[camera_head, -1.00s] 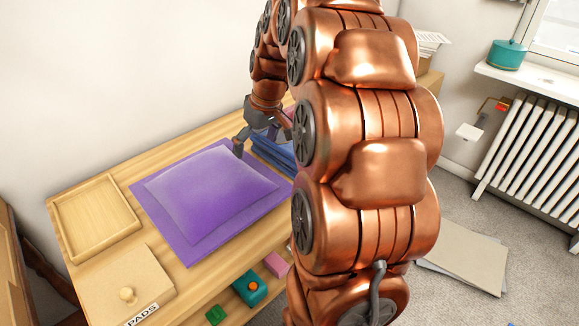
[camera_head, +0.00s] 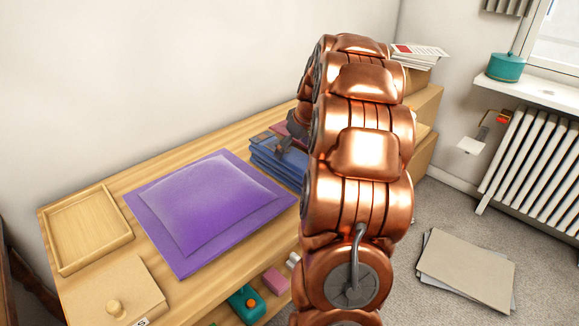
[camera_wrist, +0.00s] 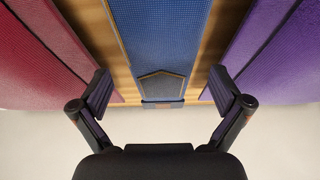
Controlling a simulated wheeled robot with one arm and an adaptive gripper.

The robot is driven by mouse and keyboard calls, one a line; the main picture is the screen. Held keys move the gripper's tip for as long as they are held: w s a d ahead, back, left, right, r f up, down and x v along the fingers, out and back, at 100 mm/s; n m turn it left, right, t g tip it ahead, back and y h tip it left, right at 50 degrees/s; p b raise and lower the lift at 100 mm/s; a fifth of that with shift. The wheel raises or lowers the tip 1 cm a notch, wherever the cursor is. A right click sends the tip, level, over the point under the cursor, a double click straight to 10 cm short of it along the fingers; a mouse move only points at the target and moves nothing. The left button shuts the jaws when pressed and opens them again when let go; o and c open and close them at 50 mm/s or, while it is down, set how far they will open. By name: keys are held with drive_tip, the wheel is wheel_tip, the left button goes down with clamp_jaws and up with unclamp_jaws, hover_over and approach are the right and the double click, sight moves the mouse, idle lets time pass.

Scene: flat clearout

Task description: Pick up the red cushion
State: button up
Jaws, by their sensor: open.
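The red cushion shows as a dark red sliver (camera_head: 296,130) beyond the blue folded stack, mostly hidden by my arm. In the wrist view, red fabric (camera_wrist: 45,58) fills the left side. My gripper (camera_wrist: 160,92) is open and empty, its fingers apart. The blue folded cloth (camera_wrist: 165,45) lies between and ahead of them, with the red fabric beyond the left finger and purple beyond the right. In the head view, the fingers show only in part over the blue stack (camera_head: 275,165). I cannot tell their height above it.
A purple cushion (camera_head: 205,200) lies on a purple mat on the wooden bench. A shallow wooden tray (camera_head: 88,228) and a knobbed lid (camera_head: 112,298) are at left. Teal and pink items sit on the shelf below. Flat boards (camera_head: 468,268) lie on the carpet at right.

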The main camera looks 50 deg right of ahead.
sight(290, 154)
drive_tip(key=x, duration=0.3)
drive_tip(key=shift+f, duration=0.45)
drive_tip(key=c, duration=1.5)
drive_tip(key=shift+r, duration=0.15)
